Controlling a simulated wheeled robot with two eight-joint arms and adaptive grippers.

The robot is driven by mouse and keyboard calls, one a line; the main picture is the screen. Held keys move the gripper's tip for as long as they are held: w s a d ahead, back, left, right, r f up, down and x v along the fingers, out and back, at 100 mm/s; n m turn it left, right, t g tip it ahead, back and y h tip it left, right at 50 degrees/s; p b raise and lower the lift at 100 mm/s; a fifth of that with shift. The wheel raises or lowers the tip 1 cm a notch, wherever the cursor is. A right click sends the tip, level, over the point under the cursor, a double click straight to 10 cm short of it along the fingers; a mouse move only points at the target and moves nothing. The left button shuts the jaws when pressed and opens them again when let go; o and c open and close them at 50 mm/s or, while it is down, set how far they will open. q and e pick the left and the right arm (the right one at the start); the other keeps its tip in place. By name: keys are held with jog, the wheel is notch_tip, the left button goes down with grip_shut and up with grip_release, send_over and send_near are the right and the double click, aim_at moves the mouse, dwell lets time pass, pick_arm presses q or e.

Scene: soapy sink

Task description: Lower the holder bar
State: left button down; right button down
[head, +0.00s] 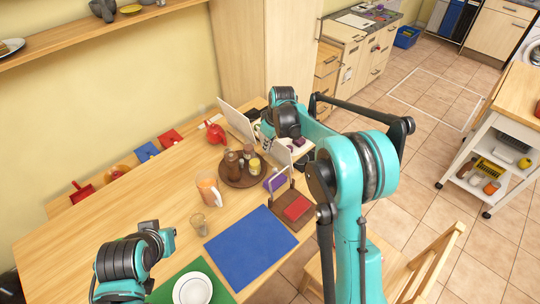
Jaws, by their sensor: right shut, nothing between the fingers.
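A napkin holder with a brown base (284,223) stands at the right edge of the wooden table. A red napkin stack (297,208) lies on it. A thin pale holder bar (271,182) stands raised at its back, with a purple item (275,183) beside or behind it. My right gripper (268,143) is beyond the holder, near the white laptop-like panel, and apart from the bar. It is small and partly hidden by my own wrist, and looks shut and empty. My left arm is at the lower left; its fingers do not show.
A round brown tray (226,180) with jars stands left of the holder. An orange-and-white mug (209,190), a glass (199,224) and a blue placemat (250,248) are nearer. A white panel (237,122) stands behind. A wooden chair (430,265) is at the lower right.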

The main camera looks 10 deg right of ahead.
notch_tip(320, 180, down, 8)
jog(key=s+d+b, duration=0.1)
jog(key=b, duration=0.1)
jog(key=shift+s+f+b, duration=0.2)
jog(key=shift+s+b, duration=0.05)
jog(key=shift+b, duration=0.1)
jog(key=shift+s+d, duration=0.1)
dwell(0.3)
